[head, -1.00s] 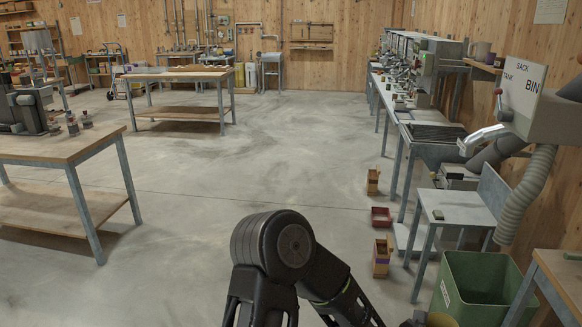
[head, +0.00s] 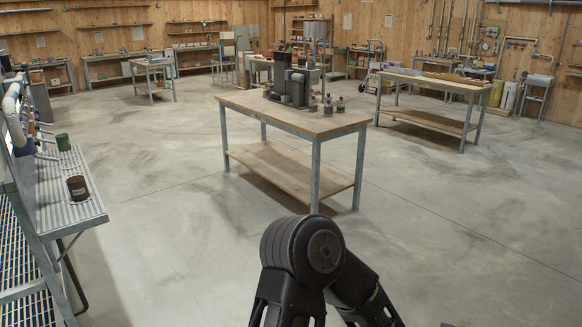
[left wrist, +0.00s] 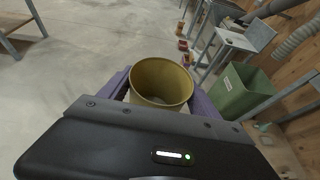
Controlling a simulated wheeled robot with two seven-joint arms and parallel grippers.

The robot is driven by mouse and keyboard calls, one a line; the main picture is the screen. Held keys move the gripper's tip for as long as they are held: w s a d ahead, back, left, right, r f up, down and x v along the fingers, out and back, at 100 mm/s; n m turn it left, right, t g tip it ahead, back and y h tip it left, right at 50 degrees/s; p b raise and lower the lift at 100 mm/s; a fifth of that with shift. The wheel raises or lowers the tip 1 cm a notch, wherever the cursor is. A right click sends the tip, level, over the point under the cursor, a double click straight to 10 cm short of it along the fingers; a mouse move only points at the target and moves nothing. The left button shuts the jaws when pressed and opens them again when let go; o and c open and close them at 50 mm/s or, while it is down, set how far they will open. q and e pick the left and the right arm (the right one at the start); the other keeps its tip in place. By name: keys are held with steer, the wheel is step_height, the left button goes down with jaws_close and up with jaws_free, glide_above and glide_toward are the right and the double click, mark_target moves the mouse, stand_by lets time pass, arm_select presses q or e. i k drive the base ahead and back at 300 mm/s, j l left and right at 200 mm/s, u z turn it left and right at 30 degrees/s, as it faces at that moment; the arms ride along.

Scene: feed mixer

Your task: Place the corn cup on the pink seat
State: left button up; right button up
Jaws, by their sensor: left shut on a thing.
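A yellow, round, open-topped cup (left wrist: 162,82), which I take for the corn cup, is upright in the left wrist view. My left gripper (left wrist: 160,96) is shut on it, with a purple finger on each side. I cannot make out what is inside the cup. In the head view my dark arm rises at the bottom middle, and the cup is out of the picture. A dark grey machine (head: 295,86), perhaps the mixer, stands on a wooden-topped table (head: 240,103). I cannot make out a pink seat. My right gripper is not in view.
Small dark-topped jars (head: 340,104) stand at that table's right end. A metal bench at left (head: 85,212) holds a brown can (head: 77,188) and a green can (head: 63,142). A green bin (left wrist: 240,92) shows in the left wrist view. The floor before the table is clear.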

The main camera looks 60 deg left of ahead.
mark_target(70, 166)
steer(key=i+j+u, duration=0.15)
steer(key=j, duration=0.2)
steer(key=j+u, duration=0.15)
steer(key=j, duration=0.2)
steer(key=i+j+u, duration=0.5)
steer(key=j+u, duration=0.15)
steer(key=j, duration=0.15)
steer(key=i+j+u, duration=0.35)
steer(key=j+u, duration=0.15)
steer(key=i+j+u, duration=0.45)
steer(key=i+u, duration=0.5)
steer(key=i+l+u, duration=0.2)
steer(key=i, duration=1.85)
steer(key=i+l+u, duration=0.1)
steer(key=i+u, duration=0.25)
steer(key=i+l+u, duration=0.2)
steer(key=i+u, duration=0.15)
steer(key=i, duration=0.15)
steer(key=i+l+u, duration=0.4)
steer(key=j, duration=0.1)
